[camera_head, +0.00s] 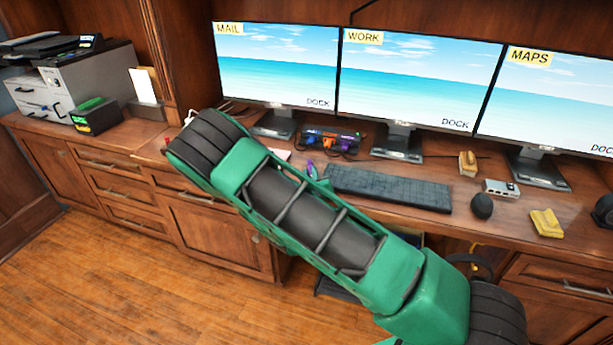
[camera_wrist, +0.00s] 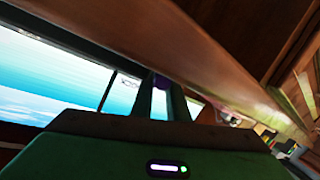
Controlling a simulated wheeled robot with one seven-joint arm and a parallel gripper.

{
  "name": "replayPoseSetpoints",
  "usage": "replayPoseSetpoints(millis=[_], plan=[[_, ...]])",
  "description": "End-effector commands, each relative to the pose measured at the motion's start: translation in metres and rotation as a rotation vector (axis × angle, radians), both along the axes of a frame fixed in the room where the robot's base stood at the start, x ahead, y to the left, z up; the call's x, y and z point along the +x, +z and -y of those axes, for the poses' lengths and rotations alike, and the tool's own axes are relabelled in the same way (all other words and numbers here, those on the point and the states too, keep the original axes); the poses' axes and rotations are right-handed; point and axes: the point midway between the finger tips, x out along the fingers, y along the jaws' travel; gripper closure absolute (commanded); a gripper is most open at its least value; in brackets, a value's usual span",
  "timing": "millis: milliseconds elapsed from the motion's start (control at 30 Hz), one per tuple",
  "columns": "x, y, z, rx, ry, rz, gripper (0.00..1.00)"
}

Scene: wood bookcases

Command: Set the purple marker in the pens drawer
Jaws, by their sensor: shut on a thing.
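My gripper (camera_wrist: 160,88) shows in the wrist view with its two dark fingers close together, shut on a small purple thing, which I take to be the purple marker (camera_wrist: 160,82). Only a little of it shows between the fingertips. In the head view my green arm stretches across the desk front and my gripper cannot be made out. Several wooden drawers lie under the desk, such as one at the left (camera_head: 103,163) and one at the right (camera_head: 560,278). They look shut. I cannot tell which is the pens drawer.
The desk holds a keyboard (camera_head: 388,187), a mouse (camera_head: 482,206), a dark organizer with coloured items (camera_head: 331,141), and three monitors (camera_head: 420,80). A small purple and green item (camera_head: 310,170) lies left of the keyboard. A printer (camera_head: 88,82) stands at left. The wooden floor (camera_head: 130,285) is clear.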

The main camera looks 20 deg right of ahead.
Motion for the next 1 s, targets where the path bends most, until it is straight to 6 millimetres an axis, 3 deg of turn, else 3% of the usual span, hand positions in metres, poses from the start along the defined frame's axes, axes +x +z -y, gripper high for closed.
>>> replayPoseSetpoints(millis=[67,100,533,667,1000], plan=[[0.0,-0.002,0.0,-0.001,0.0,0.0,1.0],[0.0,-0.002,0.0,0.0,0.0,0.0,0.78],[-0.001,0.001,-0.001,0.001,0.001,-0.001,0.78],[-0.017,0.003,-0.007,-0.001,0.003,-0.005,0.78],[-0.08,0.016,-0.027,-0.002,0.004,-0.003,0.78]])
